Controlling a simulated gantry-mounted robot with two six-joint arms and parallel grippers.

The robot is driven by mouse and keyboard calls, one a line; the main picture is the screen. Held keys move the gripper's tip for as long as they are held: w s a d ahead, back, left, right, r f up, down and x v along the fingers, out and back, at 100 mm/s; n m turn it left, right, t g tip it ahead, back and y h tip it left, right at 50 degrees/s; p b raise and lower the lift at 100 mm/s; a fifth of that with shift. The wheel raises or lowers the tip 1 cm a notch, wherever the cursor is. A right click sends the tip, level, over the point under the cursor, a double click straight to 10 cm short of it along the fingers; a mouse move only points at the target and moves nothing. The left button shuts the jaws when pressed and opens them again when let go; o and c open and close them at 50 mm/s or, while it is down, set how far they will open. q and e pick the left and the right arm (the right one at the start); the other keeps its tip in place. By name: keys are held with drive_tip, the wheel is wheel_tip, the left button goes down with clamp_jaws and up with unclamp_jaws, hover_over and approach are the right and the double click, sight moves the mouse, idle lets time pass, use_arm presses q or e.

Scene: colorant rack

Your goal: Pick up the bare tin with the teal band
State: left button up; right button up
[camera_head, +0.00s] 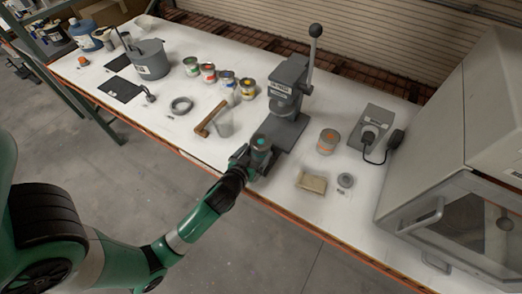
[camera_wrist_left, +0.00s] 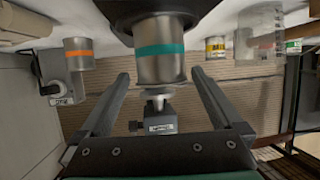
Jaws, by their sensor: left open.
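The bare tin with the teal band (camera_wrist_left: 160,62) is a metal cylinder, seen large at the top middle of the left wrist view. In the head view its top with a teal mark (camera_head: 261,142) shows at the front of the bench. My left gripper (camera_head: 252,160) is right at this tin, on its near side. In the left wrist view its two fingers are spread apart, one toward each side of the tin, with visible gaps. I cannot tell how far the fingers reach around it. The tin's lower part is hidden by the gripper in the head view. My right gripper is not in view.
A grey lever press (camera_head: 290,95) stands just behind the tin. A bare tin with an orange band (camera_head: 327,141) is to the right. A tan block (camera_head: 311,182) lies in front of it. A clear beaker (camera_head: 223,124) and a wooden-handled tool (camera_head: 207,122) are left.

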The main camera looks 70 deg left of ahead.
sight(264, 140)
use_arm(q)
drive_tip(key=b+x, duration=0.1)
drive_tip(key=x, duration=0.7)
drive_tip(key=shift+a+r, duration=0.1)
drive_tip(key=shift+a, duration=0.05)
drive_tip(key=shift+c, duration=0.2)
drive_tip(key=c, duration=1.4)
drive_tip(key=shift+r, duration=0.1)
drive_tip(key=shift+c, duration=0.2)
drive_tip(key=shift+r, duration=0.1)
